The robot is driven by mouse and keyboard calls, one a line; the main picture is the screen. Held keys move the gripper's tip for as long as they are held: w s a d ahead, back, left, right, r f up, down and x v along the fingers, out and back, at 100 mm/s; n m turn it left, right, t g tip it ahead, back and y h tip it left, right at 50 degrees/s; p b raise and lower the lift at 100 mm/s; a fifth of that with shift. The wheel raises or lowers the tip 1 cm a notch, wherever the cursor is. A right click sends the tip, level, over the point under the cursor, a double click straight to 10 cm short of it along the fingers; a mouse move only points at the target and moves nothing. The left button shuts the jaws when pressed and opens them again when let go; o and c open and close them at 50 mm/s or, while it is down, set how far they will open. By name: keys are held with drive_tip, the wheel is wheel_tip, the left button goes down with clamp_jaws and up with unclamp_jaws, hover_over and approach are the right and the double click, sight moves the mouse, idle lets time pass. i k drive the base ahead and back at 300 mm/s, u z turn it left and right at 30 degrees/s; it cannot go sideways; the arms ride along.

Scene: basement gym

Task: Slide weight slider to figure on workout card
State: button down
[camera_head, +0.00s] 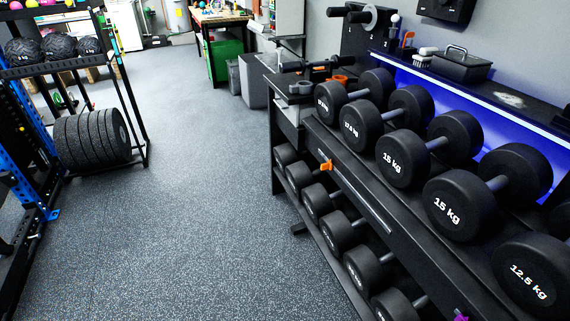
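A small orange piece (326,165) sits on the front rail (355,195) of the dumbbell rack, at the upper left end of a long pale slot or strip. It may be the weight slider; any scale marks on the strip are too small to read. A small purple piece (460,315) shows on the same rail at the bottom edge. I cannot make out a workout card or its figure. My gripper is not in view.
Black dumbbells (404,158), marked 15 kg and other weights, fill the rack's upper tier; more (338,232) sit below. The speckled floor (190,220) left of the rack is clear. A rack with weight plates (90,138) stands left. A green cabinet (222,58) is far back.

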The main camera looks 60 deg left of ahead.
sight(329, 165)
drive_tip(key=u, duration=1.65)
drive_tip(key=k, duration=0.55)
drive_tip(key=u, duration=0.75)
drive_tip(key=i, duration=0.75)
drive_tip(key=u, duration=0.4)
drive_tip(key=i, duration=1.35)
drive_tip(key=z, duration=0.55)
